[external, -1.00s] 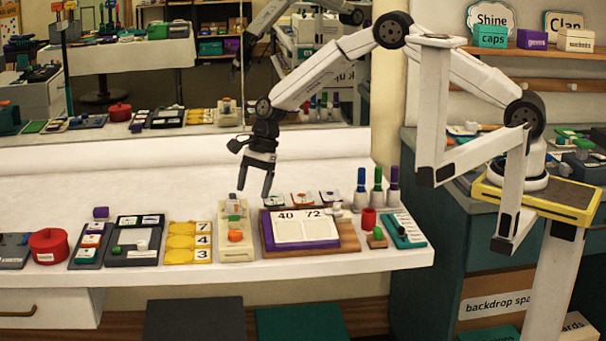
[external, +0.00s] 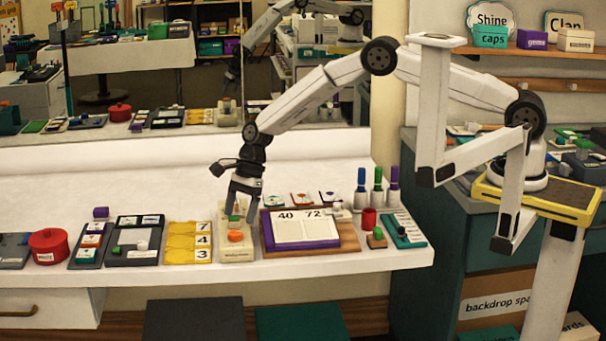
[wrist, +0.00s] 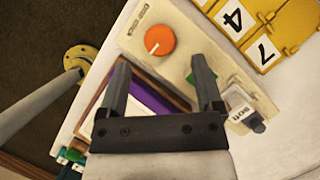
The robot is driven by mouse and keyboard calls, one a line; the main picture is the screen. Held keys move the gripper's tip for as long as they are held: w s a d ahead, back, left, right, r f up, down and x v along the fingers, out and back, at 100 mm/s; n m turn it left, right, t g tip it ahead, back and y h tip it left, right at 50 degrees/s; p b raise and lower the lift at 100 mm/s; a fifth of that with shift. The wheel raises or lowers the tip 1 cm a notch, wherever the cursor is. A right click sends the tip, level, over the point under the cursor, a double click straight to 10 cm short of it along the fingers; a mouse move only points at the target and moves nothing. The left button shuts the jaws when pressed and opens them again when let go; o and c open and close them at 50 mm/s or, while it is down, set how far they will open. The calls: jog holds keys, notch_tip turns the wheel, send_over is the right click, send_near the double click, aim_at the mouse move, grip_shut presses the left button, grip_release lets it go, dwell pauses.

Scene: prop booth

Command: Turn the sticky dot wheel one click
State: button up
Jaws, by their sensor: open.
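An orange round knob (external: 236,236) with a white pointer mark sits on a cream board (external: 232,255) on the white table. In the wrist view the knob (wrist: 160,39) lies beyond my fingertips, with the cream board (wrist: 175,66) around it. My gripper (external: 240,213) is open, pointing down over the back part of the board, behind the knob. In the wrist view my gripper (wrist: 159,62) has its fingers wide apart with nothing held between them. A green piece (wrist: 192,79) on the board is partly hidden by the right finger. The board's small print is unreadable.
Yellow number flaps (external: 189,243) stand just left of the board.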

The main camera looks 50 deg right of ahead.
aim_at(234, 231)
jog(key=shift+x, duration=2)
grip_shut()
jog(key=shift+n, duration=0.4)
jog(key=n+g, duration=0.1)
jog(key=n, duration=0.2)
jog(key=shift+w+n+g, duration=0.15)
jog(key=shift+n+g, duration=0.15)
jog(key=shift+a+n+g+h, duration=0.1)
jog(key=shift+n+g+h, duration=0.2)
jog(key=shift+n, duration=0.6)
jog(key=shift+w+a+n+g, duration=0.1)
jog(key=shift+w+n+g, duration=0.15)
jog(key=shift+n, duration=0.85)
jog(key=shift+s+n+h, duration=0.1)
jog(key=shift+n+h, duration=0.2)
